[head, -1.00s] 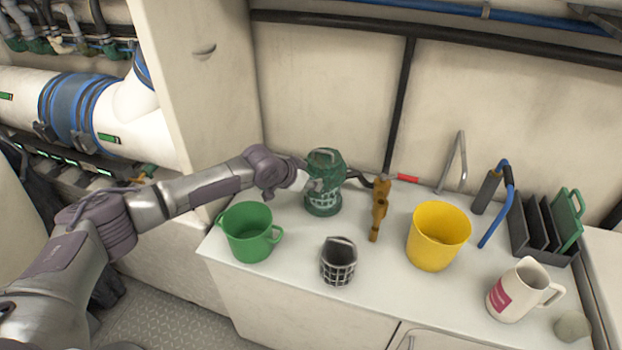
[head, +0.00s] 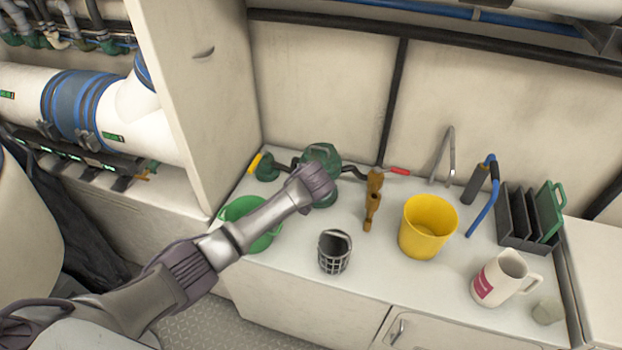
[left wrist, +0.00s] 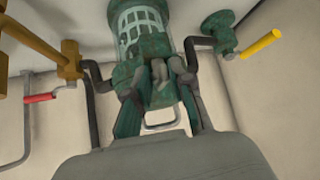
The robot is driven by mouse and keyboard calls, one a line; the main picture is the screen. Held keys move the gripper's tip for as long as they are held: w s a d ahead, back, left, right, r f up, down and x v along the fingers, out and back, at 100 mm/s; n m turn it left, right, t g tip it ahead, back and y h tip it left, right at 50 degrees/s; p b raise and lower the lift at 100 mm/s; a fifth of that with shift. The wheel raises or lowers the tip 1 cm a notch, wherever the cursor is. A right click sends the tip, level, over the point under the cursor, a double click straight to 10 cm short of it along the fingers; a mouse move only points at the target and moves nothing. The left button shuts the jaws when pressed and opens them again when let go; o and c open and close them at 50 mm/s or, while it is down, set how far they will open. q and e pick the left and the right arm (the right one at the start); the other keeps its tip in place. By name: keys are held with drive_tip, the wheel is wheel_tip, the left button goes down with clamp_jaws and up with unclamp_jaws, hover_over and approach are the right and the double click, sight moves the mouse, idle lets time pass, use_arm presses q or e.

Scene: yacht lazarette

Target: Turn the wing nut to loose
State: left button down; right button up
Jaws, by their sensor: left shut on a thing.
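The green strainer housing (head: 322,156) stands on the white counter against the back wall, partly hidden behind my left wrist. In the left wrist view its slotted green body (left wrist: 140,25) shows upside down. The wing nut (left wrist: 160,82) is a small grey-green piece on the strainer's top. My left gripper (left wrist: 158,88) has its dark fingers on either side of the wing nut and is shut on it. In the head view the fingertips are hidden by my wrist. A wire bail (left wrist: 162,122) shows just beyond the nut. My right gripper is in neither view.
A green bucket (head: 236,208) stands under my left forearm. A grey basket (head: 334,252), a yellow bucket (head: 428,228) and a white jug (head: 500,278) stand in front. A brown valve (head: 374,200) is right of the strainer; a yellow-handled valve (head: 256,163) is left.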

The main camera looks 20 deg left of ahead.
use_arm(q)
drive_tip(key=shift+a+f+n+y, duration=0.1)
drive_tip(key=shift+f+n+y, duration=0.05)
drive_tip(key=shift+n+y, duration=0.4)
drive_tip(key=c, duration=0.9)
unclamp_jaws()
drive_tip(key=v, duration=1.2)
drive_tip(key=shift+r, duration=0.25)
drive_tip(key=shift+w, duration=0.1)
